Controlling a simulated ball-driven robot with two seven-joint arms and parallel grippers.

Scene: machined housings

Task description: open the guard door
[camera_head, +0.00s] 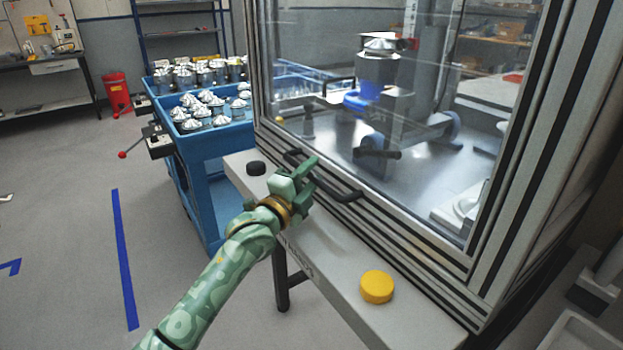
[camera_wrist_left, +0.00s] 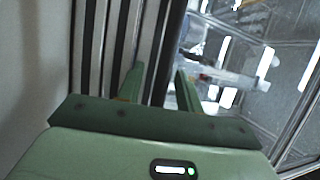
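The guard door (camera_head: 400,110) is a large clear panel in an aluminium frame with black strips, and it looks closed. A black bar handle (camera_head: 338,191) runs along its lower frame. My left gripper (camera_head: 309,177) is at the handle's left-middle part and hides some of it. In the left wrist view its two green fingers (camera_wrist_left: 160,88) stand apart, with a dark strip showing between them. I cannot tell whether that strip is the handle or the frame, or whether the fingers touch it. My right gripper is not in view.
A pale ledge (camera_head: 330,270) below the door carries a yellow button (camera_head: 376,287) and a black button (camera_head: 256,168). A blue cart (camera_head: 205,160) with metal parts stands to the left. Machinery (camera_head: 385,85) shows behind the panel.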

